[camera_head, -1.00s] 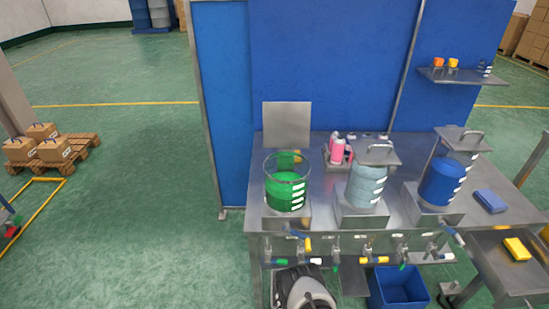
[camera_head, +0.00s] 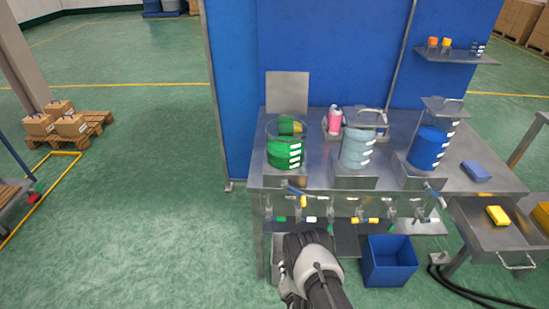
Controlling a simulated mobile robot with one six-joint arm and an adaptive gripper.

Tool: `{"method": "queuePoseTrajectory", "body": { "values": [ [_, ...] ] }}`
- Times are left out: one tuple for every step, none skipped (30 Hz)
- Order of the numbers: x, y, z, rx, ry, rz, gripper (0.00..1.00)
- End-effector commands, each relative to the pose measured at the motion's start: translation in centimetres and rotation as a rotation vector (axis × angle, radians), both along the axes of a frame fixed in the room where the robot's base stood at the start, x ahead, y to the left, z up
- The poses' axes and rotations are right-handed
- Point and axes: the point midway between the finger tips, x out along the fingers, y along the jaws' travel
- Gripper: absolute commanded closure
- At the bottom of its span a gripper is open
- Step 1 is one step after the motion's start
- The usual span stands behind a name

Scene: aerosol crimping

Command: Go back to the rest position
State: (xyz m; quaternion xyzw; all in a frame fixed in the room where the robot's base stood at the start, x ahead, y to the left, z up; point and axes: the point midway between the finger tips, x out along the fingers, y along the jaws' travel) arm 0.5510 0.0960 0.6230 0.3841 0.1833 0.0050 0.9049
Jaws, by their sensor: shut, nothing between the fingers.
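My gripper (camera_head: 304,247) is at the bottom centre of the head view, in front of the workbench and below its row of taps. It looks dark and grey, is shut, and holds nothing that I can see. Its fingertips are not clearly visible. My arm comes up from the bottom edge behind it. No mark of a rest position shows.
The steel workbench (camera_head: 483,186) carries a green container (camera_head: 281,153), a pale grey-blue one (camera_head: 356,151), a blue one (camera_head: 428,149) and a pink can (camera_head: 335,120). A blue bin (camera_head: 388,266) stands beneath. Floor at left is clear up to a pallet (camera_head: 97,127).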

Motion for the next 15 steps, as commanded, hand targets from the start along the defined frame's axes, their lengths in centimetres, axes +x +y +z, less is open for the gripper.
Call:
{"method": "queuePoseTrajectory", "body": {
  "values": [
    [1.2,0.1,1.2,0.028,0.01,-0.013,1.0],
    [1.9,0.1,1.8,0.047,0.021,-0.022,1.0],
    [2.7,0.1,2.6,0.074,0.036,-0.035,1.0],
    [3.4,0.2,3.3,0.095,0.048,-0.045,1.0],
    [4.1,0.2,4.0,0.118,0.06,-0.057,1.0],
    [5.0,0.2,5.2,0.15,0.077,-0.074,1.0],
    [5.8,0.2,6.2,0.179,0.091,-0.087,1.0],
    [6.6,0.1,7.3,0.208,0.106,-0.104,1.0],
    [7.5,0.1,8.8,0.251,0.129,-0.126,1.0],
    [8.3,0.0,10.2,0.285,0.147,-0.145,1.0],
    [8.9,0.0,11.5,0.32,0.167,-0.166,1.0],
    [9.6,-0.2,13.3,0.368,0.193,-0.195,1.0],
    [10.1,-0.3,14.7,0.403,0.212,-0.217,1.0],
    [10.5,-0.5,16.1,0.438,0.231,-0.24,1.0],
    [10.9,-0.7,18.1,0.485,0.255,-0.271,1.0]
  ]
}}
